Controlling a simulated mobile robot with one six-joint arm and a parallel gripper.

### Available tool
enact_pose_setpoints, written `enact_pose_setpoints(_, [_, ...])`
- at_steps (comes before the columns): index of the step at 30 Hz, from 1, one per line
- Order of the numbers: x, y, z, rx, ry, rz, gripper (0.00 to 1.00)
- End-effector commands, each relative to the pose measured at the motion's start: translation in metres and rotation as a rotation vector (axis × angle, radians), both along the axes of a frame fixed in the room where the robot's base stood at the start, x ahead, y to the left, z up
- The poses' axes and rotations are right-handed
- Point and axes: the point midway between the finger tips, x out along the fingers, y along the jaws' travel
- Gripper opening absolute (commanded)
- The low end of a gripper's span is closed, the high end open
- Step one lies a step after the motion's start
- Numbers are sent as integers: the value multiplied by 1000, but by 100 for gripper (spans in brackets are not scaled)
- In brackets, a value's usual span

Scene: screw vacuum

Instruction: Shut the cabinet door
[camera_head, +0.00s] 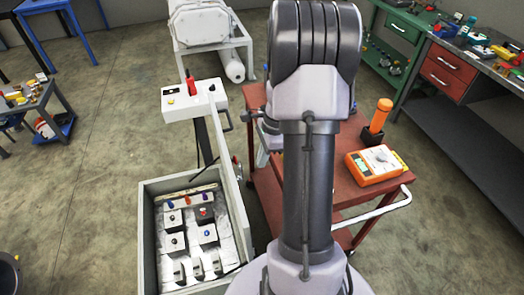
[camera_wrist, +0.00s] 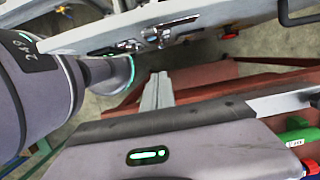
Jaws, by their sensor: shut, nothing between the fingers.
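The grey cabinet (camera_head: 148,240) stands open at the lower left of the head view, with switches and terminals inside. Its door (camera_head: 229,165) stands open along the cabinet's right side, seen nearly edge-on. In the wrist view the door (camera_wrist: 200,27) is a pale panel across the top, with metal latch parts and a black handle (camera_wrist: 300,15) at the right. My gripper (camera_wrist: 158,80) is shut and empty, its fingers pointing toward the door's lower edge. I cannot tell whether they touch it. In the head view my arm hides most of the gripper.
A red cart (camera_head: 335,190) stands right of the door, close to my arm, carrying an orange meter (camera_head: 375,165) and an orange tool (camera_head: 380,115). A control box with a red lever (camera_head: 190,85) stands behind the cabinet.

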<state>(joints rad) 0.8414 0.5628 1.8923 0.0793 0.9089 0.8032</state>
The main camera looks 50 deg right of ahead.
Motion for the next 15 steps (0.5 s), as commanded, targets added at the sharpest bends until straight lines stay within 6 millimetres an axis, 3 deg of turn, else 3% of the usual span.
enact_pose_setpoints(1, [1,3,-14,1,2,2,0])
enact_pose_setpoints(2, [3,6,-16,1,1,3,0])
enact_pose_setpoints(7, [17,28,-12,-1,0,4,0])
enact_pose_setpoints(15, [22,37,-10,0,0,1,0])
